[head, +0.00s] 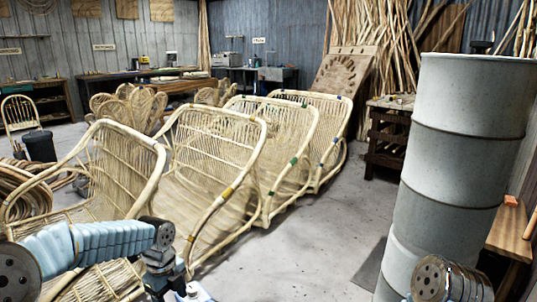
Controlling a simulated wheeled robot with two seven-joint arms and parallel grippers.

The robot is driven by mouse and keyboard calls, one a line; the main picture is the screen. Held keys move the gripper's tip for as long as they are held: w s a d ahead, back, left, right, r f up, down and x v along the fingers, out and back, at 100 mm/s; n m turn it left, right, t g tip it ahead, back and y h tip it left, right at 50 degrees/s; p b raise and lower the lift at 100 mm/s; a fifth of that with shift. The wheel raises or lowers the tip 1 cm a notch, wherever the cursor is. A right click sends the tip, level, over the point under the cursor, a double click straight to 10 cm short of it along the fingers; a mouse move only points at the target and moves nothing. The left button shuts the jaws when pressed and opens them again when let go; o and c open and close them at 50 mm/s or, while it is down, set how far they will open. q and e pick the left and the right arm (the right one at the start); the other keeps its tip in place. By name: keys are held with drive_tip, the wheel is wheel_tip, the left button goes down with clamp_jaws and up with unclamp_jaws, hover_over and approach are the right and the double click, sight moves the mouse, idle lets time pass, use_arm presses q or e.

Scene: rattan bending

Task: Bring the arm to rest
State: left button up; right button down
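My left arm (105,242), in a pale blue ribbed sleeve, reaches in from the lower left in the head view. Its wrist bends down in front of the rattan chair frames. My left gripper (182,288) is at the bottom edge and partly cut off, so its fingers cannot be made out. Part of my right arm (445,280) shows at the lower right, in front of the grey drum. My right gripper is outside the picture.
Several rattan chair frames (210,150) stand in a row from lower left to centre. A tall grey drum (465,130) stands at the right, beside a wooden bench (511,235). Concrete floor (320,235) is clear between them. Rattan poles (385,50) lean at the back.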

use_arm(q)
drive_tip(key=s+d+f+n+h, duration=0.1)
drive_tip(key=s+d+f+n, duration=0.25)
drive_tip(key=f, duration=0.35)
drive_tip(key=s+d+f+n+h, duration=0.2)
drive_tip(key=f+n, duration=0.3)
drive_tip(key=f, duration=0.1)
drive_tip(key=s+d+f+n+h, duration=0.1)
drive_tip(key=s+d+f+n, duration=0.25)
drive_tip(key=f, duration=0.35)
drive_tip(key=s+f+n, duration=0.4)
drive_tip(key=s+n, duration=0.3)
drive_tip(key=s, duration=0.1)
drive_tip(key=s+d+f+n, duration=0.1)
drive_tip(key=s+f+n, duration=0.4)
drive_tip(key=s+n, duration=0.3)
drive_tip(key=shift+d+f, duration=0.2)
drive_tip(key=shift+d, duration=0.05)
drive_tip(key=shift+m+t, duration=0.3)
drive_tip(key=shift+m, duration=0.6)
drive_tip(key=w+d+r, duration=0.1)
drive_tip(key=w+d, duration=0.1)
drive_tip(key=w+d+r, duration=0.1)
drive_tip(key=shift+w+d+r, duration=0.3)
drive_tip(key=shift+w, duration=0.1)
